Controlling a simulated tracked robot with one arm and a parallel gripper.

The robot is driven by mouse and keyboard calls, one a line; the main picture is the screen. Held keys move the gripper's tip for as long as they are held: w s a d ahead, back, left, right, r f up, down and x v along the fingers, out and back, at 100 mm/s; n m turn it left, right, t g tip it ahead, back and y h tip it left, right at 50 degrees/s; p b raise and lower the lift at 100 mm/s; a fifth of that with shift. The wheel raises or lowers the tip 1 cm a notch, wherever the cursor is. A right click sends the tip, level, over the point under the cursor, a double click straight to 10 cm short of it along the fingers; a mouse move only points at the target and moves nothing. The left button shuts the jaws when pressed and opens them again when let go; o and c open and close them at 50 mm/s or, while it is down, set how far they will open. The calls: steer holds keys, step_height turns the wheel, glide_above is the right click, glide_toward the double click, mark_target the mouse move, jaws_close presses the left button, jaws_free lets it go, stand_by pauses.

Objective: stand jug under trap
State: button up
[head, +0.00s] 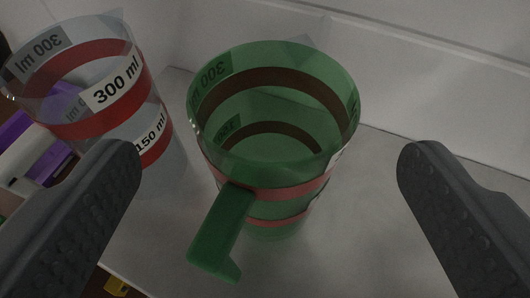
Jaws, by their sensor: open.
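A green see-through jug (272,178) with red bands and a green handle (222,232) stands upright on a pale surface in the middle of the head view. Its handle points toward the near left. My gripper (265,160) is open, with one dark finger on each side of the green jug. The picture shows a gap between each finger and the jug, and nothing is held. No trap can be made out in this view.
A clear jug (150,128) with red bands, marked 300 ml and 150 ml, stands left of the green jug, close to the left finger. Purple and white items (35,155) lie at the far left. A pale wall (430,95) rises behind. The surface (365,215) right of the green jug is bare.

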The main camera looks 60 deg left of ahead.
mark_target(272, 156)
steer(key=shift+x, duration=2.55)
steer(key=shift+r, duration=0.15)
steer(key=c, duration=1.5)
steer(key=shift+o, duration=0.2)
steer(key=shift+r, duration=0.1)
